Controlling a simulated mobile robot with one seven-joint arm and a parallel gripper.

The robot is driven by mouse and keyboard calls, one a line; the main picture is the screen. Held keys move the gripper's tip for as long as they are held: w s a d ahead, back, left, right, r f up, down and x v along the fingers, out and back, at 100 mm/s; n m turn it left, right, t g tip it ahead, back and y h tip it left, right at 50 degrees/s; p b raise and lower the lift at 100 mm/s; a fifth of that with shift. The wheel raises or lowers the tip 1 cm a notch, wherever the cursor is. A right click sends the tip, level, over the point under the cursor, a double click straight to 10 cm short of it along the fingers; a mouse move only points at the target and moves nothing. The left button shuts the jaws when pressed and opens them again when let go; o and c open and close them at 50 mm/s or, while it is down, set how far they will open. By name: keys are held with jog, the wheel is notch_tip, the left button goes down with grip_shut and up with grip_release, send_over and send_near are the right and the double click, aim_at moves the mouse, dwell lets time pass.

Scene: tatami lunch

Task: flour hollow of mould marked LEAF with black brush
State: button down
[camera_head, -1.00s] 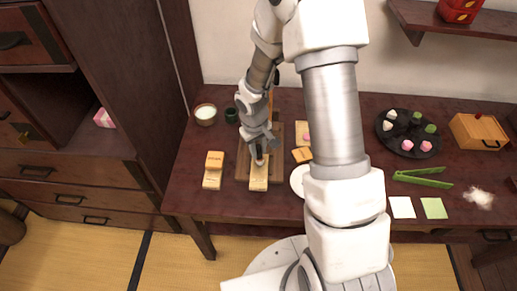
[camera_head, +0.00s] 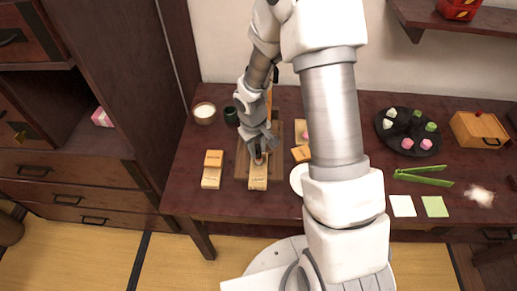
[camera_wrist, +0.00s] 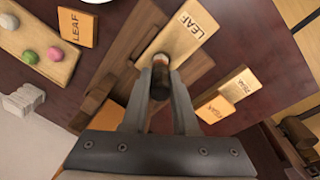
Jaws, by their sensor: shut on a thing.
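The pale wooden mould marked LEAF (camera_wrist: 200,30) lies at the top of the wrist view. In the head view the mould (camera_head: 258,182) is at the front of a brown board. My gripper (camera_wrist: 160,92) is shut on a short dark-handled brush (camera_wrist: 160,76), whose pale bristle end points at the near end of the mould. The bristles overlap that end in the picture; I cannot tell whether they touch it. The hollow is not clearly visible. My gripper also shows in the head view (camera_head: 260,152), above the mould's far end.
An orange LEAF block (camera_wrist: 77,27) lies beside a board of coloured sweets (camera_wrist: 40,42). Another pale mould (camera_wrist: 234,88) and orange block (camera_wrist: 213,110) lie right of the gripper. A white-filled bowl (camera_head: 204,113) and dark cup (camera_head: 231,116) stand behind. Green tongs (camera_head: 422,176) lie right.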

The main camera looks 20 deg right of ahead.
jog(key=shift+a, duration=0.15)
jog(key=shift+w+d, duration=0.15)
jog(key=shift+d, duration=0.1)
jog(key=shift+s+a, duration=0.1)
jog(key=shift+s, duration=0.25)
jog(key=shift+w+d, duration=0.1)
jog(key=shift+d, duration=0.15)
dwell(0.3)
jog(key=shift+w+a+b, duration=0.1)
jog(key=shift+a+b, duration=0.3)
jog(key=shift+b, duration=0.05)
jog(key=shift+w+d, duration=0.15)
jog(key=shift+d, duration=0.1)
jog(key=shift+s+a, duration=0.15)
jog(key=shift+s, duration=0.2)
jog(key=shift+w, duration=0.15)
dwell(0.3)
